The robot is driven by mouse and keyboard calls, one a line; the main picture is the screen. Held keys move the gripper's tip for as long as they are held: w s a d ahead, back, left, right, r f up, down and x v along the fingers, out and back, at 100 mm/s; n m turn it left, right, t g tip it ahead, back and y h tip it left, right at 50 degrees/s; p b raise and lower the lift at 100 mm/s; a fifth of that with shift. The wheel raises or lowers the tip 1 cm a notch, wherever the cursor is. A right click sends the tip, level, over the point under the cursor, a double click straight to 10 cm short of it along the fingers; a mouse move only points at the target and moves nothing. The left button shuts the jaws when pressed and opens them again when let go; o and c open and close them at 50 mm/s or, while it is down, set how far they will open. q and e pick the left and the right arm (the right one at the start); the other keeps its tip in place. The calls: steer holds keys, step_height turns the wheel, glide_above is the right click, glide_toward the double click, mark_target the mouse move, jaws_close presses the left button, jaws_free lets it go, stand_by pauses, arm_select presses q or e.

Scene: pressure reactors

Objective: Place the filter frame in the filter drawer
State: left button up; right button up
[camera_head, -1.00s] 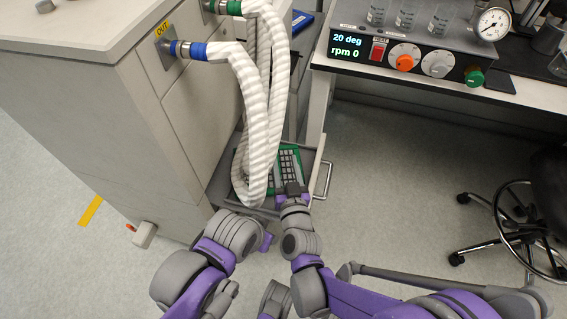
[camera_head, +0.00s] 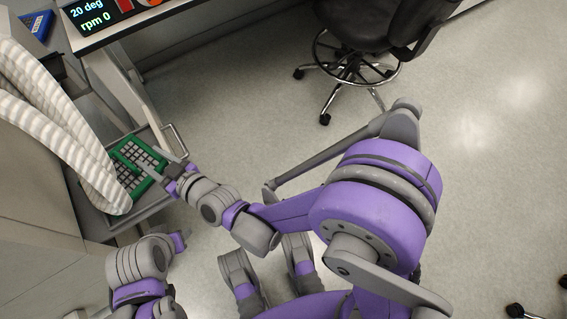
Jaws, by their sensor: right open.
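The green filter frame (camera_head: 152,182) with its pale grid lies within the grey filter drawer (camera_head: 150,208), which is pulled out at the left. The hoses hide part of the frame's left side. My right gripper (camera_head: 162,168) is open at the frame's right edge, with its fingers over or beside it. I cannot tell whether they touch it, or whether the frame lies fully flat. My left gripper (camera_head: 180,241) is below the drawer, apart from the frame. Its fingers are mostly hidden by its own wrist.
White ribbed hoses (camera_head: 62,125) hang over the drawer's left side. The drawer handle (camera_head: 179,140) sticks out to the right. A bench with a control unit (camera_head: 95,14) stands above. A black wheeled chair (camera_head: 370,30) stands at the top. The floor between is clear.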

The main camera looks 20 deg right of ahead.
steer(key=s+d+f+m+g+h, duration=0.1)
steer(key=s+d+g+h, duration=0.1)
steer(key=d, duration=0.8)
steer(key=s+d+m+g+h, duration=0.1)
steer(key=d+g+h, duration=0.15)
steer(key=d, duration=0.65)
steer(key=s+d+f+m+g+h, duration=0.1)
steer(key=s+d+m+g+h, duration=0.1)
steer(key=s+d, duration=0.5)
steer(key=s+d+f+m+g+h, duration=0.2)
steer(key=s+d+h, duration=0.1)
steer(key=s+d, duration=0.5)
steer(key=shift+s+d+f, duration=0.25)
steer(key=shift+d, duration=0.55)
